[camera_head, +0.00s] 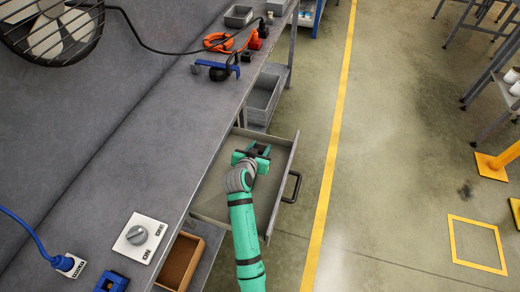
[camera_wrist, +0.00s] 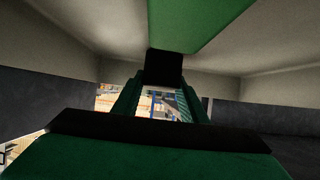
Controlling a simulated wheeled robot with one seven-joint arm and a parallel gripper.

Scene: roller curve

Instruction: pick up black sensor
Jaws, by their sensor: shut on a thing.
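My gripper (camera_head: 259,149) is over the open grey drawer (camera_head: 215,205) under the workbench; I cannot tell how high above its floor. In the wrist view its green fingers (camera_wrist: 161,85) are shut on a small dark block, the black sensor (camera_wrist: 164,68), which sits between the tips. In the head view the sensor cannot be told apart from the dark parts of the gripper.
The workbench (camera_head: 150,130) runs along the left, with a white switch panel (camera_head: 140,236), a blue clamp (camera_head: 217,68) and an orange cable (camera_head: 218,41). A grey bin (camera_head: 263,97) stands beyond the drawer. The drawer's dark handle (camera_head: 292,187) faces open floor at right.

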